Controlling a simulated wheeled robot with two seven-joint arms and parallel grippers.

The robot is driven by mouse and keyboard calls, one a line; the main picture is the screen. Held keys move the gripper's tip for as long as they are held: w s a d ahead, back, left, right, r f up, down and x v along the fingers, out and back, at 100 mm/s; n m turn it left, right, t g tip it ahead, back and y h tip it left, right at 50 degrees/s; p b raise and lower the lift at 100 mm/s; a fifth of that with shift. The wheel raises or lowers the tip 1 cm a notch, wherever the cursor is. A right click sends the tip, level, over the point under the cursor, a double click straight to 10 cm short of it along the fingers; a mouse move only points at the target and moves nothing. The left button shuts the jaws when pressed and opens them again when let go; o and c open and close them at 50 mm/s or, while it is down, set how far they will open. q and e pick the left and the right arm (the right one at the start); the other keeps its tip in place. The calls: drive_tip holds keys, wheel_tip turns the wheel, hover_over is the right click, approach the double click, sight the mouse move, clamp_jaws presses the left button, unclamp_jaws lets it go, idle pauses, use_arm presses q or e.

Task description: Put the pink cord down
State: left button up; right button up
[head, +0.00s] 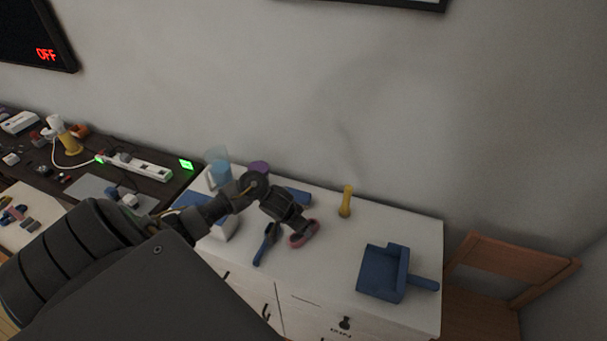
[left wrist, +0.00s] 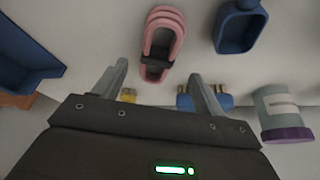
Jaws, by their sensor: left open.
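The pink cord (head: 304,234) is a looped bundle with a dark band. It lies on the white cabinet top (head: 335,250), and it also shows in the left wrist view (left wrist: 165,28). My left gripper (head: 296,222) is right by the cord in the head view and partly covers it. In the left wrist view my open fingers (left wrist: 158,78) stand apart, with the cord's banded end in line with the gap between them. Nothing is seen clamped in the fingers. I cannot tell whether they touch the cord. My right gripper is in neither view.
A purple-lidded container (left wrist: 284,115) stands near the wall. The front middle of the top is clear.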

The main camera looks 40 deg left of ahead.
use_arm(q)
drive_tip(key=shift+w+d+f, duration=0.1)
drive_tip(key=shift+f, duration=0.15)
drive_tip(key=b+x, duration=0.1)
drive_tip(key=x, duration=0.3)
drive_tip(key=shift+w+d+f, duration=0.1)
drive_tip(key=shift+w+f, duration=0.15)
drive_tip(key=shift+c, duration=0.9)
drive_tip(key=c, duration=1)
drive_tip(key=shift+r, duration=0.1)
